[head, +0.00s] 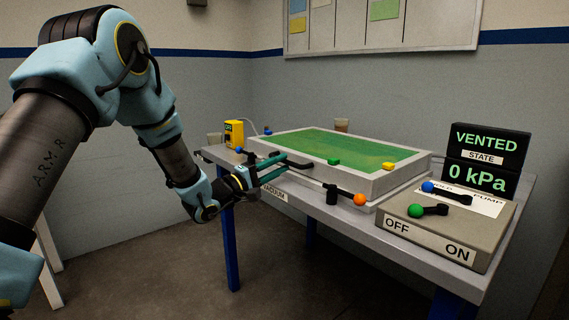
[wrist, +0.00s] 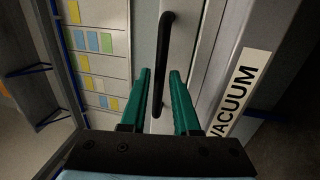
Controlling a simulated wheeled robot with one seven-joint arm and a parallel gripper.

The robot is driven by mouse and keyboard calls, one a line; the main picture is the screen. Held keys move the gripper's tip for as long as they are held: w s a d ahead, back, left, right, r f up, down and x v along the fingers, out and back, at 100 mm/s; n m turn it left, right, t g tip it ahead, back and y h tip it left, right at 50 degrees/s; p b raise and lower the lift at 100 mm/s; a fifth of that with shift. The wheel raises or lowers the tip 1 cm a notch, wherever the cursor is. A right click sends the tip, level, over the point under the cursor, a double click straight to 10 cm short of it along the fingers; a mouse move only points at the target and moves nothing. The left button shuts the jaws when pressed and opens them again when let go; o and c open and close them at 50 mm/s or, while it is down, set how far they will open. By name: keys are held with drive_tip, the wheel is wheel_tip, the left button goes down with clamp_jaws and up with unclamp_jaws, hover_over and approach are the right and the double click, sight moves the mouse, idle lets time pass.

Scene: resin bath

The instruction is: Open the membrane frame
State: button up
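The membrane frame (head: 384,183) is a pale rectangular frame around a green sheet (head: 330,145). It lies flat and closed on the table. A black bar handle (head: 298,163) is on its front side; it also shows in the wrist view (wrist: 163,50). My gripper (head: 285,163) is at the handle with its teal fingers open. In the wrist view the fingers (wrist: 160,72) stand on either side of the bar, with gaps visible. Levers with an orange knob (head: 359,199) and a blue knob (head: 239,150) sit along the table's front edge.
A control box (head: 450,232) with green-knobbed (head: 415,210) and blue-knobbed (head: 428,187) levers stands right; the green knob points toward OFF. The display (head: 487,144) reads VENTED, 0 kPa. A yellow box (head: 234,133) and cups (head: 341,125) stand behind. A wall board (head: 420,28) hangs above.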

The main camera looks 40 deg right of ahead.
drive_tip(key=shift+d+r, duration=0.25)
drive_tip(key=shift+d, duration=0.95)
clamp_jaws()
idle(0.6)
